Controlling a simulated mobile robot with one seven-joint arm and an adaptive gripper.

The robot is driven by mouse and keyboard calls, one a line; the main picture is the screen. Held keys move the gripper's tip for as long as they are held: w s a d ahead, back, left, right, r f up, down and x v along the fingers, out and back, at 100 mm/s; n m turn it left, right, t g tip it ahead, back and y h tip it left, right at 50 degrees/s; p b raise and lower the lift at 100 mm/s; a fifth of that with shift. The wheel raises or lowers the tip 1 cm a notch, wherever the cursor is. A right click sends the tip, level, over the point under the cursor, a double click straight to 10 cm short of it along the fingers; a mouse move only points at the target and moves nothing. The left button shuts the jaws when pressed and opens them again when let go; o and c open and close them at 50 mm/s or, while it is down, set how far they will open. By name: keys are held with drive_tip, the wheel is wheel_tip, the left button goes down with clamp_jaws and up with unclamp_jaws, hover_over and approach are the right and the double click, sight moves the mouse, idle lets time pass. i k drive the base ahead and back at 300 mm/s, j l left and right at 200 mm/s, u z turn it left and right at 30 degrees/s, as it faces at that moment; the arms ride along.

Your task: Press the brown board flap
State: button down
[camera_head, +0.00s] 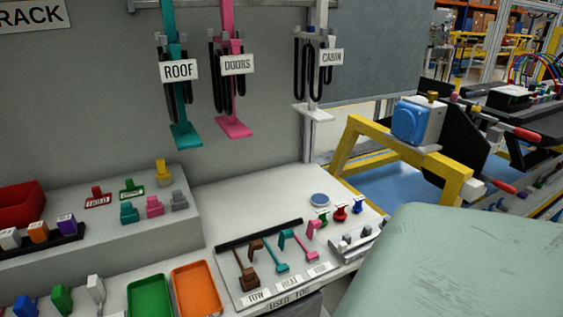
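The brown board flap (245,277) is on the light board (227,290) at the lower middle of the head view, above a label reading TOW. It is the leftmost of three similar coloured pieces, beside a teal flap (279,261) and a pink flap (303,242). A bent brown upper part stands next to its dark brown stem and foot. Nothing covers it. Whether it is raised or pressed is hard to tell at this size. My gripper is not in view.
A green tray (150,296) and an orange tray (196,290) lie left of the board. Coloured knobs (340,214) stand at its upper right. Teal and pink hanging pieces (233,125) are above. A large pale green surface (465,265) fills the lower right.

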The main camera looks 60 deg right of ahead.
sight(258, 244)
drive_tip(key=k+l, duration=0.1)
drive_tip(key=l, duration=0.4)
drive_tip(key=k+l, duration=0.1)
drive_tip(key=l, duration=0.4)
drive_tip(key=k+l, duration=0.15)
drive_tip(key=l, duration=0.35)
drive_tip(key=k+l, duration=0.1)
drive_tip(key=l, duration=0.4)
drive_tip(key=k+j+z, duration=0.25)
drive_tip(key=z, duration=0.15)
drive_tip(key=k+j, duration=0.05)
